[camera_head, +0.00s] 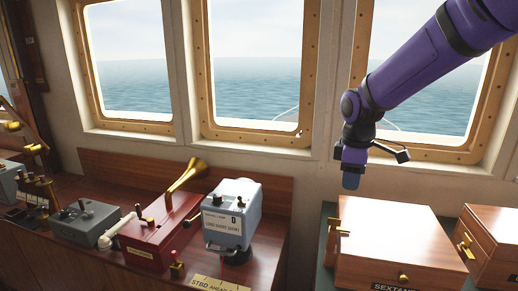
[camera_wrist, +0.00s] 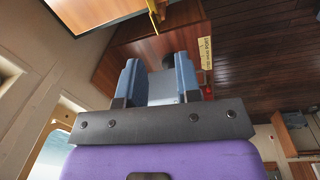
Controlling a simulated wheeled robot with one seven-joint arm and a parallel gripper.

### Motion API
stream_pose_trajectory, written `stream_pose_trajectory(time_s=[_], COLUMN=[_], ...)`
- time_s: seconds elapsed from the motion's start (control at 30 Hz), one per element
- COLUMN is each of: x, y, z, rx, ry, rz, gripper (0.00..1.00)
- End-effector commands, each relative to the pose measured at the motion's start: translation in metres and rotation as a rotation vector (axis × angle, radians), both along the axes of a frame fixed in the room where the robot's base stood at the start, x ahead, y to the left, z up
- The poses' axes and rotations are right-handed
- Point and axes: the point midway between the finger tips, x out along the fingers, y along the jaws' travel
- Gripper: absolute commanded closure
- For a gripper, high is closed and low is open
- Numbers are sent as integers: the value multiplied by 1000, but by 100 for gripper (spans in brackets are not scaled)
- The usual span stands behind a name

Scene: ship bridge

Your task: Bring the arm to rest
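My purple arm (camera_head: 425,60) reaches in from the upper right in the head view and slopes down to the left, in front of the right window. In the wrist view the two blue fingers of my gripper (camera_wrist: 158,80) stand apart. A grey-blue surface shows between them; I cannot tell whether it is part of my gripper or lies beyond. I see nothing clearly held.
A second wooden box (camera_head: 495,240) stands at the right. Windows line the wall behind.

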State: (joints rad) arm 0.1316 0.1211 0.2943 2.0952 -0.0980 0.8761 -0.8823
Motion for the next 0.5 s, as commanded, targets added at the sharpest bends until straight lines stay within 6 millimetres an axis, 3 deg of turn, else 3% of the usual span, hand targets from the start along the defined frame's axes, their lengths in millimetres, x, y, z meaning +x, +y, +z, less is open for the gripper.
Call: stream_pose_trajectory(time_s=[0.2, 0.5], x=[-55, -135], y=[-15, -34], z=[47, 87], rx=[-2, 63], ry=[-100, -229], rz=[-236, -563], gripper=[68, 68])
